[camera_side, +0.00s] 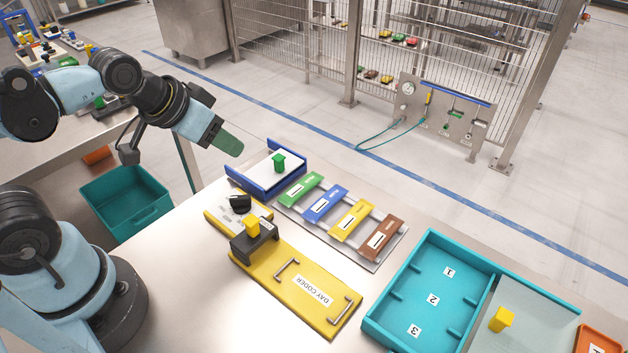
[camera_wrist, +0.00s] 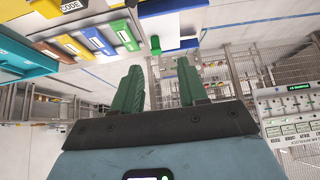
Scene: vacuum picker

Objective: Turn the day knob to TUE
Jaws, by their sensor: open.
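A black knob (camera_side: 238,203) sits on a small yellow-edged plate (camera_side: 219,217) in the side view, behind the yellow panel (camera_side: 285,268) labelled DAY CODER. The day marks around the knob are too small to read. My gripper (camera_side: 228,144) is in the air up and left of the knob, clear of it. In the wrist view its two green fingers (camera_wrist: 158,66) are apart with nothing between them.
A dark block with a yellow peg (camera_side: 253,226) stands beside the knob. A blue-sided tray (camera_side: 294,182) holds a green peg (camera_side: 279,162). Coloured labelled blocks (camera_side: 324,203) lie on a rack. A teal numbered tray (camera_side: 400,300) is at right, near another yellow peg (camera_side: 501,318).

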